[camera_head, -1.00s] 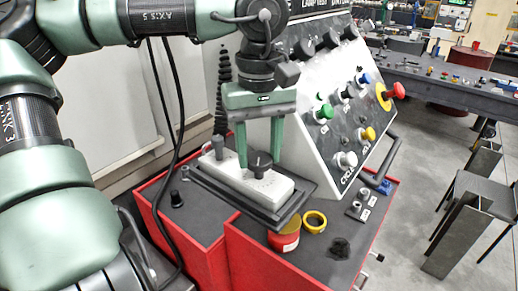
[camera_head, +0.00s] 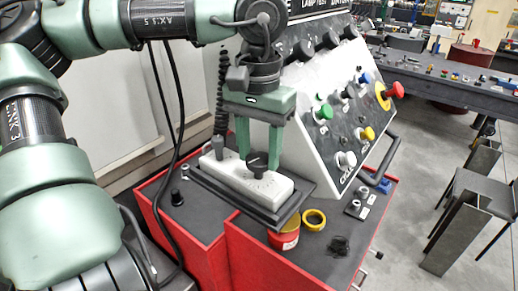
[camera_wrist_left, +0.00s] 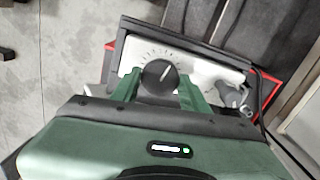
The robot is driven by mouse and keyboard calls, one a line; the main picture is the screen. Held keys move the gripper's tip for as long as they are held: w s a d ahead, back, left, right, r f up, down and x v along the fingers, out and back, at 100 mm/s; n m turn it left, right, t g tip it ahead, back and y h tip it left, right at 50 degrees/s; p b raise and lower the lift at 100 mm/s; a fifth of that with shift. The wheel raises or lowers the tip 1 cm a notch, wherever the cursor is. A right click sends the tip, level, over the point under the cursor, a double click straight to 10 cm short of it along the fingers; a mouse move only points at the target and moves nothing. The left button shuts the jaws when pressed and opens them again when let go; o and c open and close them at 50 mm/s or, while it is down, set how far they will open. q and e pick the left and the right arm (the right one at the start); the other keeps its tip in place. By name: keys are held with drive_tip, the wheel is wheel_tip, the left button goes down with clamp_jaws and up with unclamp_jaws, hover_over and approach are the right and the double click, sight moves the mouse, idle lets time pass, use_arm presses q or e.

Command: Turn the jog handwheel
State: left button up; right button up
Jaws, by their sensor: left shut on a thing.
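The jog handwheel is a round black knob (camera_head: 257,162) on a pale grey box with a ring of dial marks. The box (camera_head: 232,178) lies in a dark tray on the red-sided cabinet. My left gripper (camera_head: 259,152) points down and is shut on the knob, one green finger on each side. In the left wrist view the knob (camera_wrist_left: 159,77) sits between the fingertips (camera_wrist_left: 158,88), its white pointer line tilted up and right. The gripper body hides the near part of the box there. My right gripper is not in view.
A sloped control panel (camera_head: 330,110) with coloured buttons rises close behind and right of the gripper. A dark stub with a ribbed cable (camera_head: 221,110) stands on the box's left end. A red button (camera_head: 285,235) and a yellow ring (camera_head: 314,219) are in front.

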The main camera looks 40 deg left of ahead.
sight(259, 159)
use_arm(q)
drive_tip(key=shift+m, duration=0.4)
drive_tip(key=o, duration=1.4)
wheel_tip(259, 159, up, 7)
drive_tip(key=shift+f+b, duration=0.15)
drive_tip(key=shift+b, duration=0.65)
drive_tip(key=shift+r, duration=0.55)
